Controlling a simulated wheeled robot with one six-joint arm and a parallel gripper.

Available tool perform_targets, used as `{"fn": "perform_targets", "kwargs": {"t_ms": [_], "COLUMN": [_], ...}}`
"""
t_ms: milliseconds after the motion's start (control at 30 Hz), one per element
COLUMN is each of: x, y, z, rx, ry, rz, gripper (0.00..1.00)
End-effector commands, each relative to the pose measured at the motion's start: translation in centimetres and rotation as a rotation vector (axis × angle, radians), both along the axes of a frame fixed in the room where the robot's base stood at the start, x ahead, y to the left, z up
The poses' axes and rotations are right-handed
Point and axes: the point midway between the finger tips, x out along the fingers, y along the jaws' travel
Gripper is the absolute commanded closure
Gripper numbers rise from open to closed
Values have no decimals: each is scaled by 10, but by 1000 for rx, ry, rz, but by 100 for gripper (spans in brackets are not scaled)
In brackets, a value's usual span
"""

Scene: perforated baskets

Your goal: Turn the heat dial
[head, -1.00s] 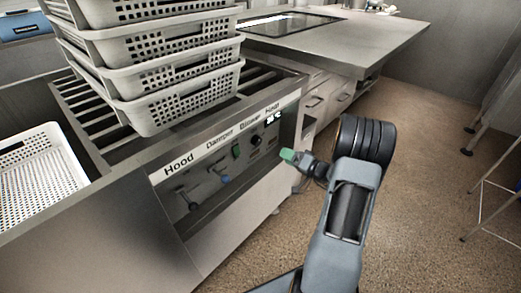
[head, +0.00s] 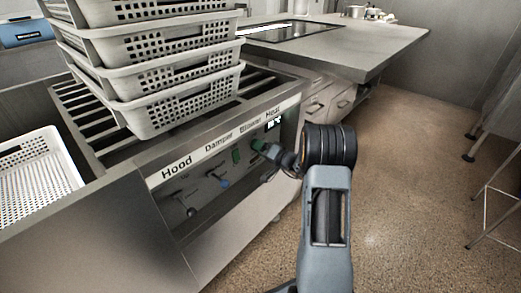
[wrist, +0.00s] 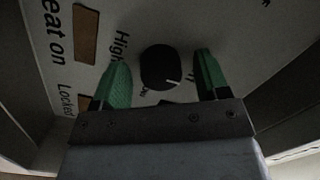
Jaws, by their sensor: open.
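The heat dial (wrist: 159,67) is a round black knob with a white pointer line, on a pale panel in the wrist view. "High" is printed beside it. My gripper (wrist: 164,64) is open, with one green finger on each side of the dial. Gaps show between the fingers and the knob; depth contact cannot be told. In the head view my gripper (head: 259,146) is at the right part of the control panel (head: 205,182), below the "Blower" and "Heat" labels, and hides the dial there.
A small lit display (head: 274,124) sits under "Heat". Stacked white baskets (head: 175,95) stand on the slatted top above the panel. Open floor lies to the right.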

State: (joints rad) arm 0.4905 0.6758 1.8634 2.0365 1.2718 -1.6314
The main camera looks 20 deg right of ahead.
Motion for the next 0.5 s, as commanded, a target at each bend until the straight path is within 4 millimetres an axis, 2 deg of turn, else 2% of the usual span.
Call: {"fn": "perform_targets", "kwargs": {"t_ms": [200,500], "x": [0,0], "y": [0,0], "z": [0,0], "rx": [0,0], "ry": [0,1], "rz": [0,-1], "gripper": [32,60]}}
